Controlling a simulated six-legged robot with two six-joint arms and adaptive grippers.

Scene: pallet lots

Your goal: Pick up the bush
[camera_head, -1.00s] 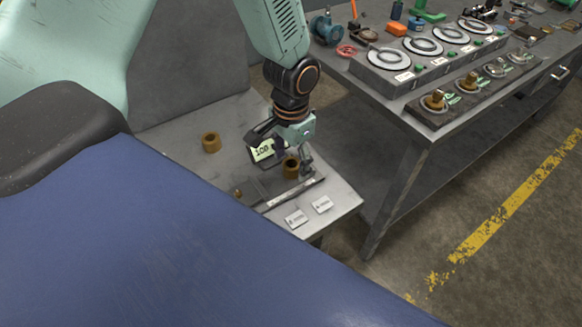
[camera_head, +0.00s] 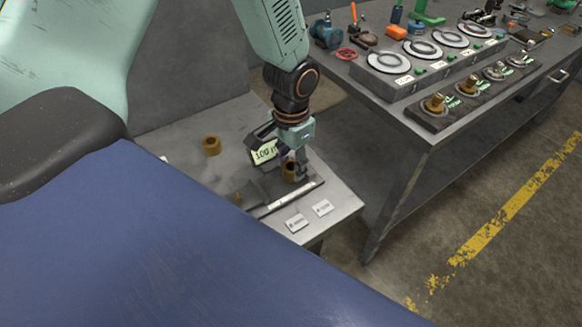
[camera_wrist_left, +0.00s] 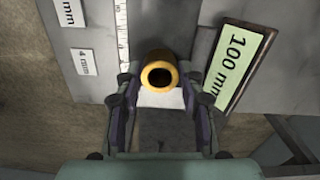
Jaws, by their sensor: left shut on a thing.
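A brass bush (camera_head: 289,172), a short hollow cylinder, is between the fingers of my left gripper (camera_head: 294,172) at the measuring fixture on the grey table. In the left wrist view the bush (camera_wrist_left: 159,75) shows its open bore, with a gripper finger on each side; my left gripper (camera_wrist_left: 159,95) is shut on it. Whether the bush touches the surface below cannot be told. A second brass bush (camera_head: 211,145) stands apart on the table to the left. My right gripper is not in view.
A display reading 100 mm (camera_wrist_left: 236,68) is close beside the gripper. A graduated rail (camera_head: 290,199) and two white labels (camera_head: 297,222) lie in front. A workbench (camera_head: 410,110) with round dishes and brass parts stands to the right.

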